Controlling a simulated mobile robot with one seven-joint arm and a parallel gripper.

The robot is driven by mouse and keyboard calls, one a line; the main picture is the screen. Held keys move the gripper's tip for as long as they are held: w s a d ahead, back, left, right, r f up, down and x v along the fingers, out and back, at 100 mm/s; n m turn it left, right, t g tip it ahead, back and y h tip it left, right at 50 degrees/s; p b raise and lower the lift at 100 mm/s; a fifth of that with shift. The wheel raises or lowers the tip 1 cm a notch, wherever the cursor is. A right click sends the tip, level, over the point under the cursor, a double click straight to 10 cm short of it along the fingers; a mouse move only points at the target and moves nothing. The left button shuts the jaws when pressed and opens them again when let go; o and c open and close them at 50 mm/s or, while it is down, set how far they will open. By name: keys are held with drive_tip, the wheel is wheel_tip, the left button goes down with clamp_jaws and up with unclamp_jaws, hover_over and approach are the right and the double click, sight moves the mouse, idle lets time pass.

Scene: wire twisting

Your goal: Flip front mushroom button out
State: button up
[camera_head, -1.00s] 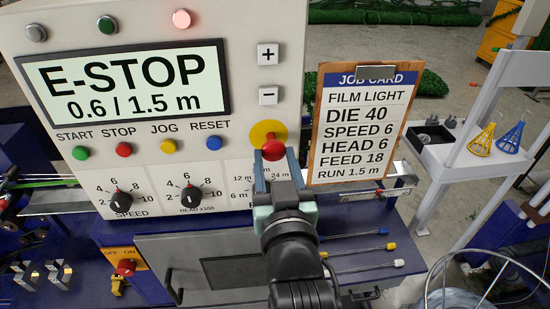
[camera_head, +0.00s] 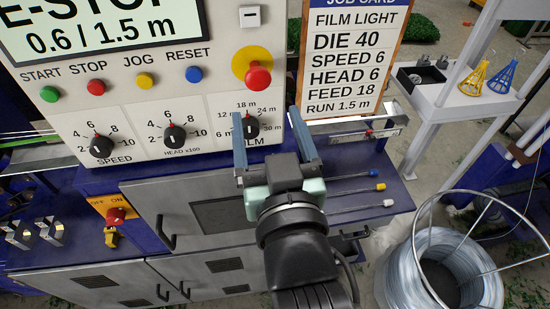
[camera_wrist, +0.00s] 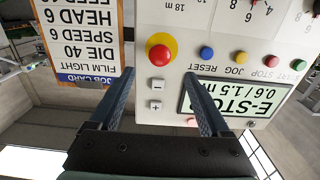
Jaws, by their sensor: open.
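The red mushroom button (camera_head: 258,78) sits on a yellow disc at the right of the control panel's front. In the wrist view, which is upside down, the red button (camera_wrist: 158,54) lies between and beyond the two fingers. My gripper (camera_head: 267,115) is open and empty, with its blue fingers apart. In the head view its fingertips show below the button, around the film dial, and do not touch the button. I cannot tell whether the button is in or out. The panel display (camera_wrist: 236,98) reads E-STOP, 0.6 / 1.5 m.
Green, red, yellow and blue (camera_head: 194,74) push buttons and several dials share the panel. A job card (camera_head: 350,55) stands close right of the button. An OFF/ON switch (camera_head: 115,215) is lower left. A wire coil (camera_head: 455,270) stands lower right.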

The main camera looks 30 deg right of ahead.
drive_tip(key=shift+p+v, duration=2.65)
drive_tip(key=shift+p, duration=0.85)
